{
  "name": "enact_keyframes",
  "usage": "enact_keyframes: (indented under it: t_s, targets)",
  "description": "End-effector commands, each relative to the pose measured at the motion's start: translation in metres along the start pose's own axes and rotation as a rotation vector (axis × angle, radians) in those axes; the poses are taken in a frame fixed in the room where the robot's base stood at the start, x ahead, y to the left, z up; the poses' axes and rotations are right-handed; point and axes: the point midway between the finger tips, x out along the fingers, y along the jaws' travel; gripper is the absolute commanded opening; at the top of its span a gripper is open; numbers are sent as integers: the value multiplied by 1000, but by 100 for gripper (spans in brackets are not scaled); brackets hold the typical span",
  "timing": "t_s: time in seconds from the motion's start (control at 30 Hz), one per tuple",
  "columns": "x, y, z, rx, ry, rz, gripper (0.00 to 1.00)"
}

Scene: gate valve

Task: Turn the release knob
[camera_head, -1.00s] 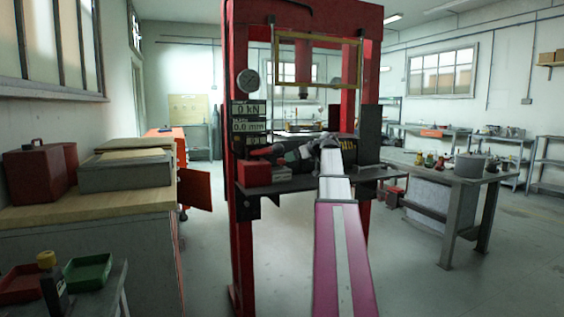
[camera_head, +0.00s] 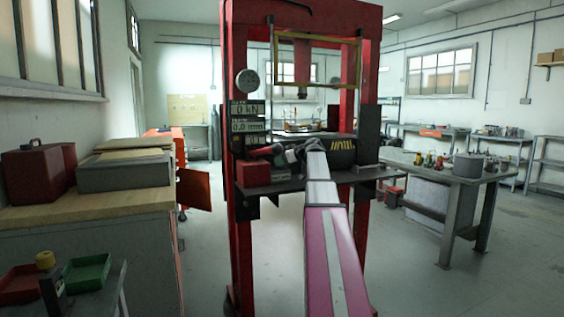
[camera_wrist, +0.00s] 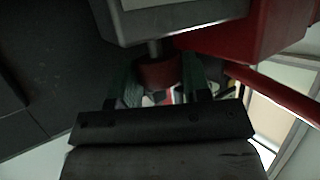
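In the wrist view a dull red round knob (camera_wrist: 159,73) hangs on a short grey stem below a grey box (camera_wrist: 175,20). The two dark green fingers of my gripper (camera_wrist: 160,88) stand on either side of this knob, with no clear gap showing. Whether they press on it I cannot tell. In the head view my gripper (camera_head: 277,152) is small and dark, at the left end of my arm, in front of the red press (camera_head: 240,205). The knob cannot be made out there. The press displays (camera_head: 247,117) read 0 kN and 0.0 mm.
A red box (camera_head: 253,174) sits on the press table, close below my gripper. A black cylinder with yellow marks (camera_head: 343,151) lies right of it. A wooden-topped cabinet (camera_head: 90,212) stands left and a grey workbench (camera_head: 450,176) right. The floor between is clear.

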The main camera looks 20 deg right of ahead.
Motion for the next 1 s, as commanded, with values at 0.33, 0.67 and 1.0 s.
enact_keyframes:
  t_s: [0.33, 0.67, 1.0]
  targets:
    - [0, 2, 0, -17, -1, -41, 20]
    - [1, 5, -2, -96, 1, -233, 20]
    - [1, 6, -1, -173, 1, -419, 20]
